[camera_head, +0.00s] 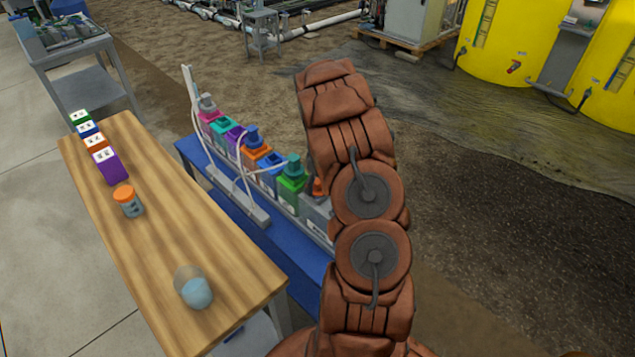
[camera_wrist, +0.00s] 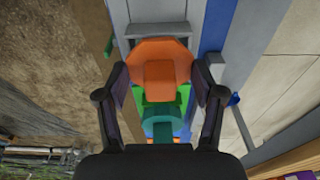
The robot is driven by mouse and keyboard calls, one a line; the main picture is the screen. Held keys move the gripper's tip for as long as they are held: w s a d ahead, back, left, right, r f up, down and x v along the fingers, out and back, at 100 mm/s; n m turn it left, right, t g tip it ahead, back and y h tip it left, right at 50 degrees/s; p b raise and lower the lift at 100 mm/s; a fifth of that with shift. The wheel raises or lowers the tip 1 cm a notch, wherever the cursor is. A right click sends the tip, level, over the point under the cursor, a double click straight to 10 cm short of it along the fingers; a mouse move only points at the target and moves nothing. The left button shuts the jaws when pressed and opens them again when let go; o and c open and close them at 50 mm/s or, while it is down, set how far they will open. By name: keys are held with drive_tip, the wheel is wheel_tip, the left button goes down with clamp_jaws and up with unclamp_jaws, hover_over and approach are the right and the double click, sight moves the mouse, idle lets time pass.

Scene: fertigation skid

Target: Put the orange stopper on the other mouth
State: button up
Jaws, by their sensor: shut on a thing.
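In the wrist view the orange stopper (camera_wrist: 160,52) sits between the two dark fingers of my gripper (camera_wrist: 160,75), which is shut on it. In the head view a bit of the orange stopper (camera_head: 318,187) shows beside my arm, at the grey container (camera_head: 316,212) at the near end of the row. I cannot tell whether the stopper touches that container, and its mouth is hidden. Next to it is the green container (camera_head: 291,189) with a teal stopper (camera_head: 293,166), which also shows in the wrist view (camera_wrist: 162,125). My arm hides my gripper in the head view.
Several coloured containers, including an orange one (camera_head: 255,153), stand in a row on a blue bench (camera_head: 296,250). White tubing (camera_head: 243,178) runs along them. A wooden table (camera_head: 170,220) at left holds small boxes, an orange-lidded jar (camera_head: 128,202) and a pale blue-bottomed round object (camera_head: 194,287).

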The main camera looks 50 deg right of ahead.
drive_tip(key=o, duration=1)
drive_tip(key=r, duration=0.4)
drive_tip(key=s+r, duration=0.1)
drive_tip(key=r, duration=0.6)
drive_tip(key=shift+s+d+r, duration=0.1)
drive_tip(key=shift+s+r, duration=0.15)
drive_tip(key=shift+r, duration=0.15)
